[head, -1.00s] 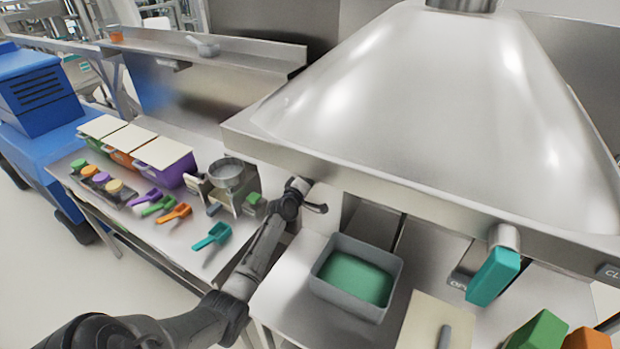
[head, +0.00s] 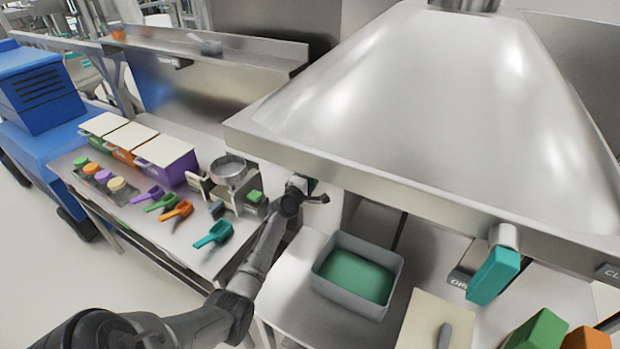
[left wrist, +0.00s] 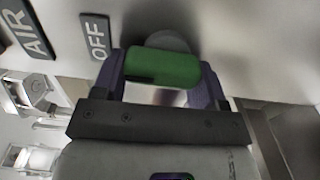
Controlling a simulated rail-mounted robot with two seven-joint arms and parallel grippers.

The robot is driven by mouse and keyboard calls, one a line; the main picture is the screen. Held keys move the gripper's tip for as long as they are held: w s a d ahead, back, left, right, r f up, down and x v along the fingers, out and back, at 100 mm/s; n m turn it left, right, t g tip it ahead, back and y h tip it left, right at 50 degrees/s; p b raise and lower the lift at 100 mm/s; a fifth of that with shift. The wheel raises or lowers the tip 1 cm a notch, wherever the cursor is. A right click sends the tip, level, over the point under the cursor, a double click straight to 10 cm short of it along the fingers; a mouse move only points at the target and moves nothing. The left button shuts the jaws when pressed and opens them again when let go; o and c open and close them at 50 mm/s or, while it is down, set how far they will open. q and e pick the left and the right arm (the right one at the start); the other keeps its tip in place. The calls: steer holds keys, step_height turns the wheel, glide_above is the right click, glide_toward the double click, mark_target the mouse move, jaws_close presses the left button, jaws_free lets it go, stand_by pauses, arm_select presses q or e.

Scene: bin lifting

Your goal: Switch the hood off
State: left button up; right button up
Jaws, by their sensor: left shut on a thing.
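The hood (head: 410,95) fills the upper right of the head view, a large metal canopy over the right counter. In the left wrist view, a green knob (left wrist: 165,66) sits against the pale hood panel, beside an OFF label (left wrist: 96,37) and an AIR label (left wrist: 29,32). My left gripper (left wrist: 163,84) is shut on the green knob, with one finger at each end. In the head view my left gripper (head: 309,190) is under the hood's left front edge, and its fingertips are mostly hidden there. My right gripper is not in view.
A teal handle (head: 494,276) hangs from the hood's front edge. A grey bin (head: 325,288) with green contents stands on the counter below. Scoops and lidded bins (head: 167,151) occupy the left table. Green and orange blocks (head: 541,331) are at the lower right.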

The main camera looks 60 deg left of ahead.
arm_select(q)
steer(key=o, duration=0.9)
steer(key=shift+o, duration=0.2)
steer(key=p+v, duration=0.1)
steer(key=v, duration=1.2)
steer(key=shift+s+d, duration=0.2)
steer(key=shift+s, duration=0.15)
